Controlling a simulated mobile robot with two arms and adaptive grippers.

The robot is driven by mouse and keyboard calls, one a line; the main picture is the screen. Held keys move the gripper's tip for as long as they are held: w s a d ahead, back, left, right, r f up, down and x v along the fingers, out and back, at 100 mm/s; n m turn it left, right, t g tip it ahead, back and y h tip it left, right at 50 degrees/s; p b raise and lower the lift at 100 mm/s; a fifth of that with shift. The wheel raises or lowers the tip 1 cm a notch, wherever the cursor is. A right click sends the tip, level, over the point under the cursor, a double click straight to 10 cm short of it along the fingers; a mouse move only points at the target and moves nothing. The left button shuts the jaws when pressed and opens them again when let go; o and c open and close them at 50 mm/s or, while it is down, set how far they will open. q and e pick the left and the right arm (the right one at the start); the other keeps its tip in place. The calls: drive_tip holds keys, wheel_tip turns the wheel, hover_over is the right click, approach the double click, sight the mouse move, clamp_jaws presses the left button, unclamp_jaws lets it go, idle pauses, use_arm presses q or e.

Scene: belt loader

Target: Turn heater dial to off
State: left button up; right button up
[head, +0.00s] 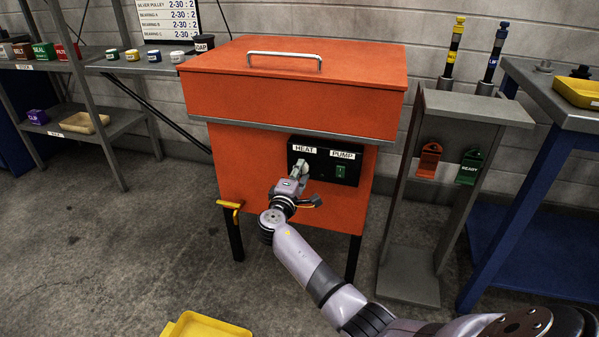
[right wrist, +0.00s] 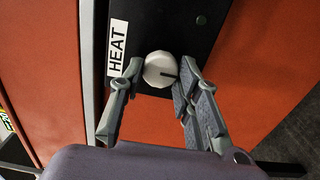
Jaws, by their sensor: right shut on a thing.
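The heater dial (right wrist: 158,64) is a round white knob with a dark mark, on the black control panel (head: 322,179) of the orange heater tank (head: 290,105). In the right wrist view the mark points toward the picture's right. The HEAT label (head: 304,149) is beside the dial; it also shows in the wrist view (right wrist: 118,48). My right gripper (right wrist: 160,78) is shut on the dial, with one finger on each side. In the head view my right gripper (head: 300,172) hides most of the dial. My left gripper is not in view.
A green PUMP switch (head: 340,171) sits right of the dial. A yellow-handled valve (head: 231,205) sticks out at the tank's lower left. A grey stand (head: 455,112) with tags is at the right, a shelf (head: 130,66) at the left. A yellow tray (head: 205,327) is at the bottom.

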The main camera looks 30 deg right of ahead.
idle(0.3)
drive_tip(key=o, duration=1.1)
drive_tip(key=shift+o, duration=0.2)
drive_tip(key=v, duration=1.2)
